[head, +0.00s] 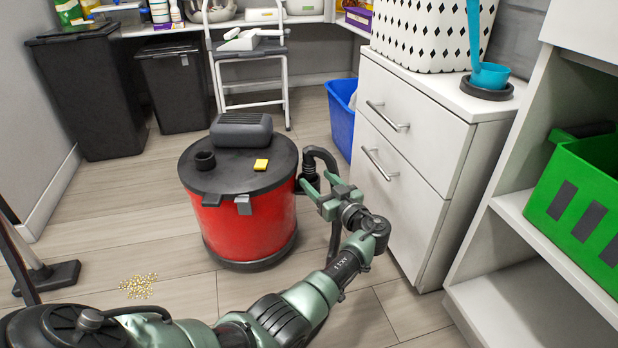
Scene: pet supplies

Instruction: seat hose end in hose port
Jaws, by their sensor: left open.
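A red drum vacuum (243,222) with a black lid stands on the floor. A black hose (322,153) arches at the drum's right side. Its thick ribbed end (308,184) points down close beside the drum wall; I cannot tell if they touch. My left gripper (311,186) is open at this hose end, with its green fingers reaching toward the drum. Whether the fingers touch the hose is unclear. The lower hose is partly hidden behind my left arm. My right gripper is not in view.
A white drawer cabinet (425,150) stands close to the right of my left gripper. A blue bin (341,112) is behind it. Black bins (172,85) and a step stool (250,80) stand at the back. Spilled kibble (139,286) lies on the floor at left.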

